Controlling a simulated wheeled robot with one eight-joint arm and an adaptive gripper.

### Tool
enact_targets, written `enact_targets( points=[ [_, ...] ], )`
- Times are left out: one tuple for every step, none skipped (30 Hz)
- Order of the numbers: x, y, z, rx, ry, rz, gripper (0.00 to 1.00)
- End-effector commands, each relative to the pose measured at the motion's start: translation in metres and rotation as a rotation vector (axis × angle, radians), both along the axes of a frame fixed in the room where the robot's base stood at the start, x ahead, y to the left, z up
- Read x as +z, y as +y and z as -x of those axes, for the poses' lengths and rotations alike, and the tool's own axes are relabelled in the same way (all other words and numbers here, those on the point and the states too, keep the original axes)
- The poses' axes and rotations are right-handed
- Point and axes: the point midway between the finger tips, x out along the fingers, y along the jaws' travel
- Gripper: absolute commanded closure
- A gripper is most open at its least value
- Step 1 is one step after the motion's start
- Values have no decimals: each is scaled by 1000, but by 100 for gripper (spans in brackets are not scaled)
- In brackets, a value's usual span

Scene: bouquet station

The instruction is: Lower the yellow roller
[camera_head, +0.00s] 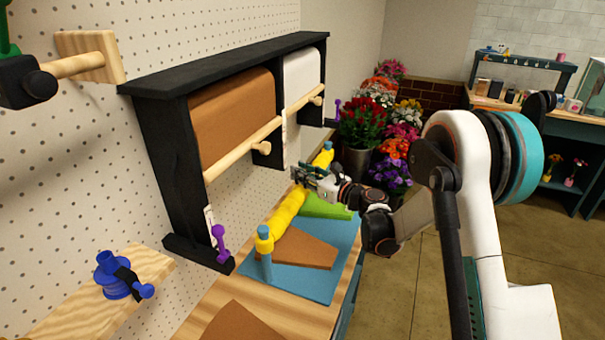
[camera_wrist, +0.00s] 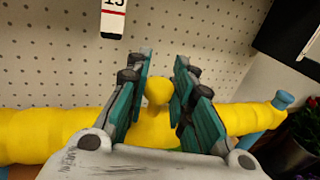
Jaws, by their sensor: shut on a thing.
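The yellow roller (camera_head: 290,208) runs lengthwise over a blue board (camera_head: 332,232) on the wooden table. Its near end meets a blue post (camera_head: 266,266) with a yellow collar. My gripper (camera_head: 310,178) is at the roller's far half, on its upper side. In the wrist view the roller (camera_wrist: 60,135) spans the picture, and a rounded yellow knob (camera_wrist: 157,90) on it stands between the fingers of my gripper (camera_wrist: 160,95). My gripper is shut on this knob; the exact contact is partly hidden. A blue end piece (camera_wrist: 283,100) shows at the roller's right end.
A brown sheet (camera_head: 300,248) and a green sheet (camera_head: 325,207) lie on the board under the roller. A black paper rack (camera_head: 175,150) stands close on the left, by the pegboard wall. Flower buckets (camera_head: 355,162) stand beyond the table. Open floor is at right.

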Motion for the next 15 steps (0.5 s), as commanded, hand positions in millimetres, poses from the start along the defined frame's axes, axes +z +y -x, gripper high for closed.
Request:
enact_targets(
  points=[
    [-3, 0, 0, 0, 0, 0, 100],
    [-5, 0, 0, 0, 0, 0, 100],
    [-9, 0, 0, 0, 0, 0, 100],
    [-12, 0, 0, 0, 0, 0, 100],
    [-16, 0, 0, 0, 0, 0, 100],
    [-22, 0, 0, 0, 0, 0, 100],
    [-27, 0, 0, 0, 0, 0, 100],
    [-32, 0, 0, 0, 0, 0, 100],
    [-40, 0, 0, 0, 0, 0, 100],
    [-46, 0, 0, 0, 0, 0, 100],
    [-52, 0, 0, 0, 0, 0, 100],
    [-60, 0, 0, 0, 0, 0, 100],
    [-66, 0, 0, 0, 0, 0, 100],
    [-72, 0, 0, 0, 0, 0, 100],
    [-79, 0, 0, 0, 0, 0, 100]
  ],
)
